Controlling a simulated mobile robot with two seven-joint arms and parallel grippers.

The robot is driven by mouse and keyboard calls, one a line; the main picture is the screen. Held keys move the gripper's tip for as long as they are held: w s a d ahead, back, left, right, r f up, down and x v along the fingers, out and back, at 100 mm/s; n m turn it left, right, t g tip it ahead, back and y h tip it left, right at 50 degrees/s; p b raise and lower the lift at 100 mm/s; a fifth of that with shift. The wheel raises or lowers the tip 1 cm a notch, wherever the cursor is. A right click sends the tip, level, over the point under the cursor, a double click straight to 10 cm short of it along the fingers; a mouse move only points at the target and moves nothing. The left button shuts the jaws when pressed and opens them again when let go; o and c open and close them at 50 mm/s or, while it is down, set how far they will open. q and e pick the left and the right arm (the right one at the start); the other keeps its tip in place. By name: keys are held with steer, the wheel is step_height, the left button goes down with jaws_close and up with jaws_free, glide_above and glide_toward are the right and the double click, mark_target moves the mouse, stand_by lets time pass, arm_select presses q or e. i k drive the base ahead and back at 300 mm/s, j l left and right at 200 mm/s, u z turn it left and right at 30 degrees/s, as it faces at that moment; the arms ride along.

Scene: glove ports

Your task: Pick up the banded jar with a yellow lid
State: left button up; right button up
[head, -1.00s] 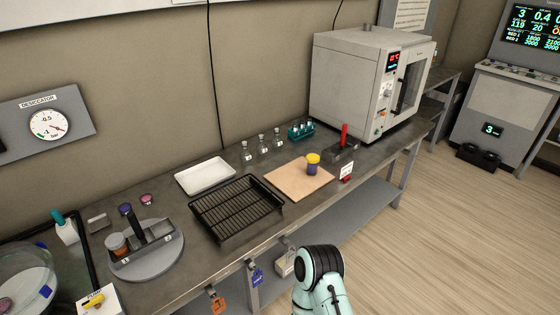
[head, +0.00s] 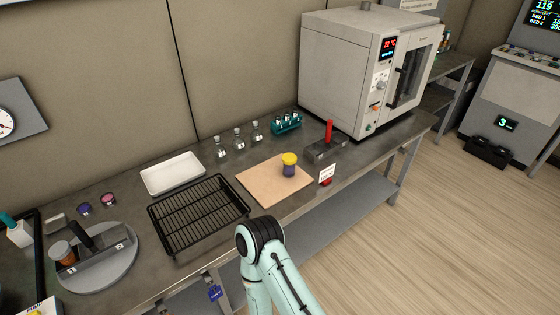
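The jar with a yellow lid (head: 289,166) stands upright on a tan board (head: 262,187) on the grey bench. Its body is dark purple-blue, and a lighter band around it is too small to make out clearly. One of my arms rises from the bottom of the head view in front of the bench, bent at a dark joint. Neither of my grippers shows.
A black wire rack (head: 199,214) and a white tray (head: 172,174) lie left of the board. Several small flasks (head: 239,140) and a teal rack (head: 287,123) stand behind. A dark block with a red handle (head: 329,133) and a white sign (head: 327,174) are close right of the jar. A large oven (head: 345,70) stands beyond.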

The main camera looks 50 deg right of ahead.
mark_target(289, 170)
steer(key=l+u, duration=0.15)
steer(key=l, duration=0.2)
steer(key=k+l+u, duration=0.1)
steer(key=l, duration=0.25)
steer(key=k+l+u, duration=0.15)
steer(key=l, duration=0.2)
steer(key=k+l, duration=0.1)
steer(key=l, duration=0.35)
steer(key=k+l, duration=0.15)
steer(key=l, duration=0.25)
steer(key=k+l+u, duration=0.1)
steer(key=l, duration=0.35)
steer(key=k+l, duration=0.15)
steer(key=l, duration=0.25)
steer(key=k+l, duration=0.15)
steer(key=l, duration=0.3)
steer(key=i+u, duration=0.05)
